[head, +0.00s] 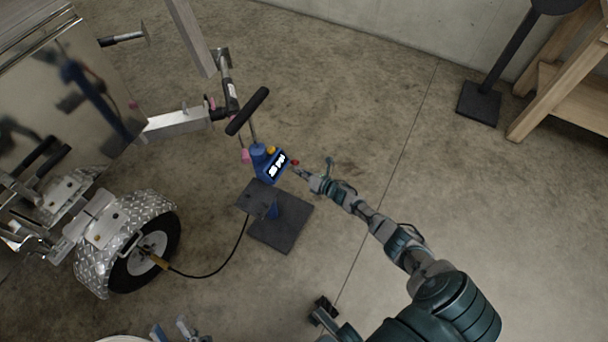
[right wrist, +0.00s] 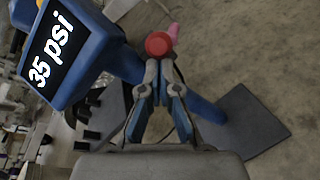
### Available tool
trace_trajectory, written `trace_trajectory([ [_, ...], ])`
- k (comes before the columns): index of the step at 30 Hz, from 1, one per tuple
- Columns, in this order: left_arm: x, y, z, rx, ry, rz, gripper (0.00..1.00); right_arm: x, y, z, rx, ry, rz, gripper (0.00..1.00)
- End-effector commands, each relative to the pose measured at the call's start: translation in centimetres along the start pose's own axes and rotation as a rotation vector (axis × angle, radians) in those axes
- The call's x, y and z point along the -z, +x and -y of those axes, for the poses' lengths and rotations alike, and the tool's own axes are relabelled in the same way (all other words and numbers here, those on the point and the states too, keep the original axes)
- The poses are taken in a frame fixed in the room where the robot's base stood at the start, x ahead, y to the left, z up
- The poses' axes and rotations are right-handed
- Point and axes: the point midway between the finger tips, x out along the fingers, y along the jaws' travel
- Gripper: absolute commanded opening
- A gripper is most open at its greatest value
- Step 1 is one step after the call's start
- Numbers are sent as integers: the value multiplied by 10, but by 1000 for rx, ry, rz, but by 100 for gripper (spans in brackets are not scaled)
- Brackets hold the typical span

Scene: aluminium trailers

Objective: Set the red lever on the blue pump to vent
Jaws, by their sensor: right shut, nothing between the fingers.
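The blue pump (head: 262,163) stands upright on a dark base plate, with a black T-handle on top. Its display reads 35 psi in the right wrist view (right wrist: 57,45). The red lever's round knob (head: 295,162) sticks out at the pump's right side; it also shows in the right wrist view (right wrist: 158,44). My right gripper (head: 299,167) is shut and empty, its fingertips (right wrist: 158,66) right at the knob; I cannot tell whether they touch. The lever's shaft is hidden. My left gripper (head: 172,331) is at the bottom edge, fingers apart, far from the pump.
A black hose (head: 225,266) runs from the pump to the trailer wheel (head: 150,262) at the left. The aluminium trailer (head: 75,75) fills the upper left. A wooden frame (head: 560,100) and a black stand (head: 480,102) are upper right. Floor right of the pump is clear.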

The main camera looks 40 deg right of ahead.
Motion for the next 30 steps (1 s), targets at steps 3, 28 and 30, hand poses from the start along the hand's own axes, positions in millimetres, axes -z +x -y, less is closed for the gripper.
trace_trajectory([
  [3, -7, 2, 1, 0, 5, 55, 40, -7, 1, -7, -1, -2, 2, 0],
  [28, -21, 3, 2, 1, 10, 135, 40, -15, 4, -16, -1, 0, 1, 0],
  [30, -21, 3, 2, 1, 10, 134, 40, -14, 4, -16, -1, 0, 0, 0],
])
